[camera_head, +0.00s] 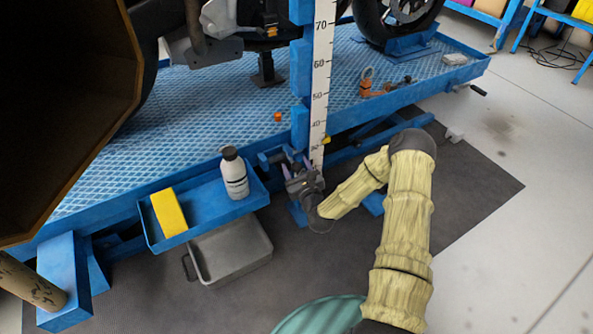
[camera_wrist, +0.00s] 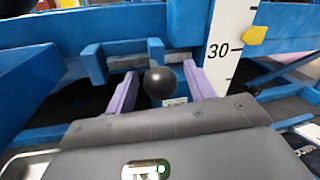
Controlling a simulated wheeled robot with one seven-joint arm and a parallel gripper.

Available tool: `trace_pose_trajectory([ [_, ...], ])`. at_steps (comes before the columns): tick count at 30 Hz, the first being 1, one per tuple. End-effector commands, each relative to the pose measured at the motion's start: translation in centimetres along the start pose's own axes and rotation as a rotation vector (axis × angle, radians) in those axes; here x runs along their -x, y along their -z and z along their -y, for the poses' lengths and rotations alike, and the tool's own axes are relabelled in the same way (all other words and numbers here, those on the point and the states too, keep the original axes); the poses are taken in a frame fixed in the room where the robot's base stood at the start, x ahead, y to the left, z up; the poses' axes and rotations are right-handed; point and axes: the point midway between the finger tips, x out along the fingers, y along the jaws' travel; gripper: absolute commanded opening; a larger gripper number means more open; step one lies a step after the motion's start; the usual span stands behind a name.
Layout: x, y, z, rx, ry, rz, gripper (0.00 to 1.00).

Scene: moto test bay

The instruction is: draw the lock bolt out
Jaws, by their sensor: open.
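The lock bolt shows as a round black knob (camera_wrist: 160,83) in the wrist view, in front of a blue bracket (camera_wrist: 92,62) on the lift frame. My gripper (camera_wrist: 162,76) is open, with one purple finger on each side of the knob. Gaps show between knob and fingers, so neither seems to touch it. In the head view my gripper (camera_head: 296,166) is at the blue bracket beside the foot of the scale, and the knob cannot be made out there. The bolt's shaft is hidden.
A white height scale (camera_head: 318,85) stands just right of my gripper, with a yellow pointer (camera_wrist: 254,36) near 30. A blue side tray (camera_head: 205,207) holds a white bottle (camera_head: 234,176) and a yellow block (camera_head: 169,213). A grey bin (camera_head: 232,250) is below it.

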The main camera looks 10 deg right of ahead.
Motion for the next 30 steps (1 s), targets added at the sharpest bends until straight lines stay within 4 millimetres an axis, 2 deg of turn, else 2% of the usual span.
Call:
trace_pose_trajectory([
  [8,-0.2,-0.04,0.02,0.0,0.0,-0.001,0.54],
  [15,-0.17,-0.02,0.02,0.0,0.0,-0.001,0.09],
  [17,-0.17,-0.02,0.02,0.0,0.0,0.0,0.0],
  [30,0.15,-0.03,0.1,-0.001,0.016,-0.005,0.0],
])
